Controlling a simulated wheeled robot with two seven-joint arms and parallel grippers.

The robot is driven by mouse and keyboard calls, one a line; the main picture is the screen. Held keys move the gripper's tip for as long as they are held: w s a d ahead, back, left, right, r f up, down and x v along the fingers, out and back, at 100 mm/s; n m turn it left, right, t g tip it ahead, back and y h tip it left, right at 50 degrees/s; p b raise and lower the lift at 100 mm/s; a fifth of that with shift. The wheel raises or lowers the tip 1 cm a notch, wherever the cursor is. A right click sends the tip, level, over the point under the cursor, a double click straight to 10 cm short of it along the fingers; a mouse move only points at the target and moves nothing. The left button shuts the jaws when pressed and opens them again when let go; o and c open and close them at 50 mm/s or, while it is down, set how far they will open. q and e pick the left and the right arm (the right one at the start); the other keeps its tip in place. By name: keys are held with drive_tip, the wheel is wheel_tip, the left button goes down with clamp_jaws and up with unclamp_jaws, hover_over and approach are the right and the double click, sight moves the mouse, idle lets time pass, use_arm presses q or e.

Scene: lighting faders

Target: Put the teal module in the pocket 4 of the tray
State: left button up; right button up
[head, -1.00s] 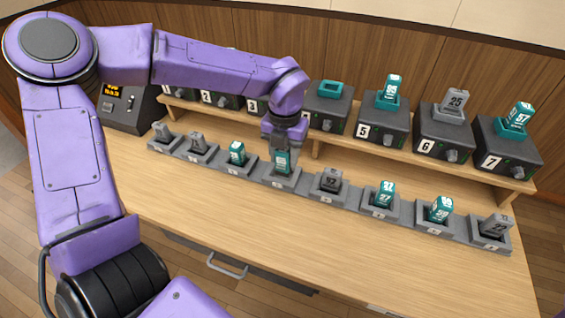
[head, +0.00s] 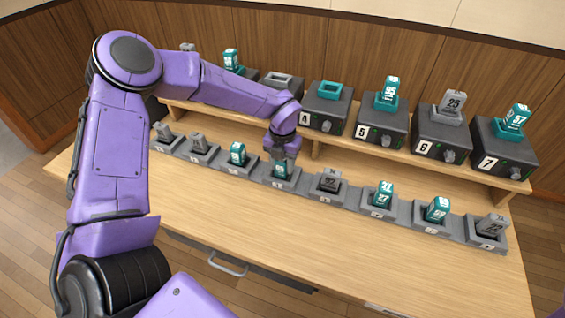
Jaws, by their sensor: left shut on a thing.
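My left gripper (head: 283,158) is shut on a teal module (head: 280,171) with white markings. The module is upright, its lower part inside the fourth pocket from the left of the grey tray row (head: 277,184). My fingers cover its top. Whether it rests on the pocket's bottom is hidden. My right gripper is not in view.
Numbered black boxes (head: 383,121) line the shelf behind; box 4 (head: 327,106) has an empty teal socket. The table front (head: 300,240) is clear.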

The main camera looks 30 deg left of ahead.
use_arm(q)
drive_tip(key=o, duration=1.1)
wheel_tip(320, 180, up, 12)
drive_tip(key=shift+r, duration=0.2)
